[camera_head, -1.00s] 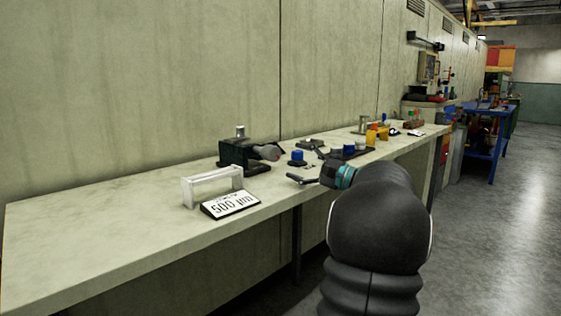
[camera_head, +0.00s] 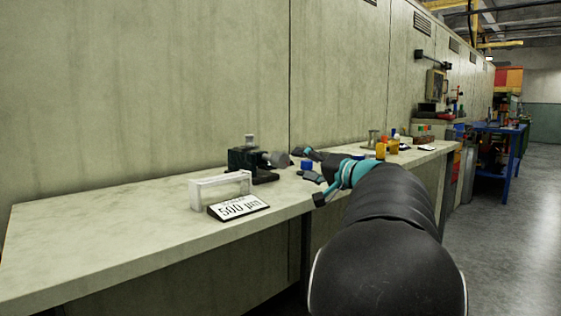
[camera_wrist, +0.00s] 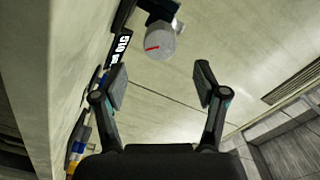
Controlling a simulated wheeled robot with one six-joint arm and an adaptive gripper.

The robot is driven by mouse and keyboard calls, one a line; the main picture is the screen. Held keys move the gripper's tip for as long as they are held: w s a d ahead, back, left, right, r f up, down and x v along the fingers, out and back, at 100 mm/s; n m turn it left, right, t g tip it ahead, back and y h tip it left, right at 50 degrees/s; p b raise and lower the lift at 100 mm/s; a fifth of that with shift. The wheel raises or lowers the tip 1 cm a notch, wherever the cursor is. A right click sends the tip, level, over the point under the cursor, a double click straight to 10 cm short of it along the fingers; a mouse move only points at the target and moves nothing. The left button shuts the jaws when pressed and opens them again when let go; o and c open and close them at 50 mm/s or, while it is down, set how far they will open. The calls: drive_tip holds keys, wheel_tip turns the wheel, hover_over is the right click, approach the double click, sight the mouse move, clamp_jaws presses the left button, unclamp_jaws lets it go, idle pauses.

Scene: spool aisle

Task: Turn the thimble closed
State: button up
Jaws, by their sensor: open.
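The dark green micrometer-like fixture (camera_head: 249,158) stands on the bench, with a light post on top. Its grey round thimble (camera_head: 274,159) points right toward my gripper (camera_head: 311,166). The fixture's body is mostly cut off in the wrist view.
A blue object (camera_head: 307,164) sits near my fingers. Yellow containers (camera_head: 381,150) and other small items stand farther along the bench (camera_head: 120,220). The bench's left part is clear.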

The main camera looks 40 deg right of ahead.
sight(286, 160)
drive_tip(key=w, duration=0.8)
drive_tip(key=shift+w+a+p, duration=0.15)
drive_tip(key=shift+a+p, duration=0.2)
drive_tip(key=shift+c, duration=0.2)
drive_tip(key=c, duration=1.1)
